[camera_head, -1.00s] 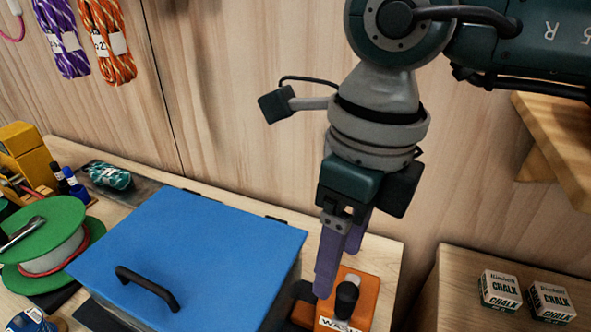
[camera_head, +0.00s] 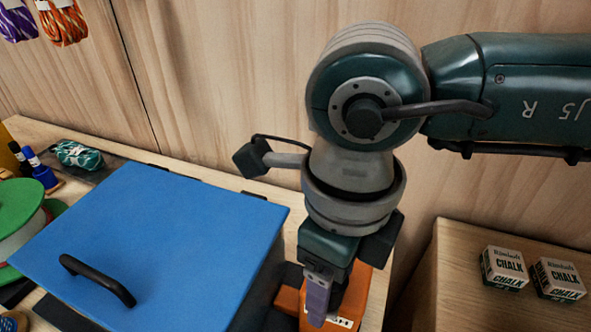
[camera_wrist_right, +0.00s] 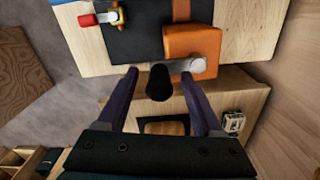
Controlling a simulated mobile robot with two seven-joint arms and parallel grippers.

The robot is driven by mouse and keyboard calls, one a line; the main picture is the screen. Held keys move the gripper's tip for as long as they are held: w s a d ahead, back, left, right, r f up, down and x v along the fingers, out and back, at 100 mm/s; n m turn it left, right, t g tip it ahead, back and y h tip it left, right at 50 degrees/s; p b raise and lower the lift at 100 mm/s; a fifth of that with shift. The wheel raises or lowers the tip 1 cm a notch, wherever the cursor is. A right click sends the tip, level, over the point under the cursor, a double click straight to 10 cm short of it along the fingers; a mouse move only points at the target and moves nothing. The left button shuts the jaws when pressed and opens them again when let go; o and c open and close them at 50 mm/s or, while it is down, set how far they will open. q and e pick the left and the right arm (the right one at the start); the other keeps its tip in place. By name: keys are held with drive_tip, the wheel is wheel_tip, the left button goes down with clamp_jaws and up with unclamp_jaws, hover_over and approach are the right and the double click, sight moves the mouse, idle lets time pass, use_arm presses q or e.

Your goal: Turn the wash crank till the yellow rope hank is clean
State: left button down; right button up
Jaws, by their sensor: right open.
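The wash crank's orange housing (camera_head: 350,300) stands right of the blue-lidded box; it also shows in the right wrist view (camera_wrist_right: 192,45). Its black knob (camera_wrist_right: 159,84) and pale crank arm (camera_wrist_right: 185,65) show there. My right gripper (camera_head: 318,305) points down over the crank. Its purple fingers are open, one on each side of the knob, with gaps visible on both sides. In the head view the gripper hides the knob. The box's blue lid (camera_head: 165,240) is shut. The yellow rope hank is not in view. My left gripper is not in view.
The lid has a black handle (camera_head: 97,278). A green spool (camera_head: 18,215), a teal rope bundle (camera_head: 78,155) and blue bottle (camera_head: 38,165) are at left. Chalk boxes (camera_head: 503,267) sit on the right bench. A red-handled fitting (camera_wrist_right: 95,19) is near the crank.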

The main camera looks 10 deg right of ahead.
drive_tip(key=shift+c, duration=0.2)
clamp_jaws()
idle(0.3)
